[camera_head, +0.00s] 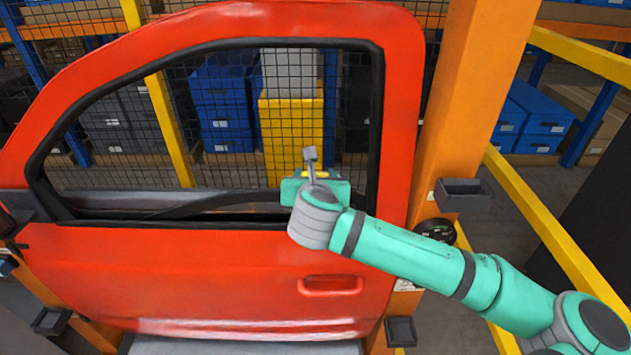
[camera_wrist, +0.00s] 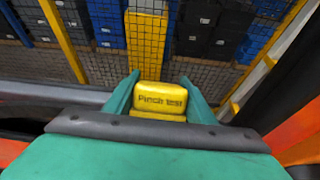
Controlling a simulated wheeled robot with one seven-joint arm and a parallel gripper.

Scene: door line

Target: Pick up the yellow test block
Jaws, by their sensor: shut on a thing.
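The yellow test block (camera_wrist: 161,97) is between the two teal fingers of my gripper (camera_wrist: 160,98) in the wrist view. Dark lettering that reads like "Pinch test" shows on its face. My gripper is shut on it. In the head view my gripper (camera_head: 315,178) is in front of the window opening of the red door, near its lower right. Only a thin yellow strip of the block (camera_head: 316,174) shows there; the rest is hidden by the gripper and wrist.
The red car door (camera_head: 250,265) stands upright close to my arm, with a black-edged window opening. An orange post (camera_head: 462,100) stands right of it, with a small dark box (camera_head: 463,194) on it. Yellow rails (camera_head: 545,225) run at the right. Behind are a mesh fence and blue bins (camera_head: 222,100).

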